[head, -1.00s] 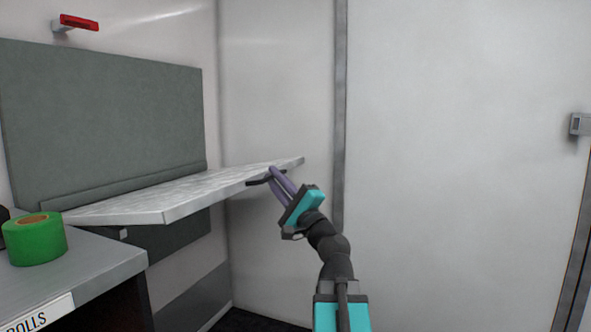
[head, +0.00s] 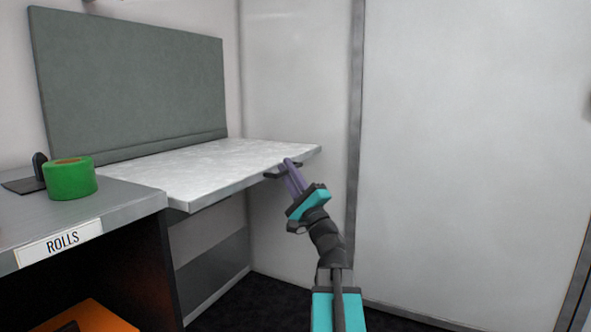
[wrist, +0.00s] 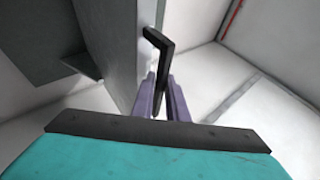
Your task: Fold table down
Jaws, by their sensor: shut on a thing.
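The fold-down table (head: 215,168) is a pale, mottled leaf with a grey edge, hinged along the left wall. It stands out from the wall and looks about level. A dark handle (head: 275,174) sticks out from its front edge near the right end. My gripper (head: 290,170) is at this handle, with its purple fingers shut on it. In the wrist view the black bent handle (wrist: 160,60) passes between the fingertips (wrist: 162,92), and the table (wrist: 115,40) shows as a grey slab at upper left. The exact finger contact is partly hidden.
A grey counter (head: 125,196) labelled ROLLS stands at left, close to the table's near end. It carries a green tape roll (head: 70,180). A grey board (head: 135,85) is on the wall behind the table. Dark floor shows below; a pale wall (head: 470,150) closes the right.

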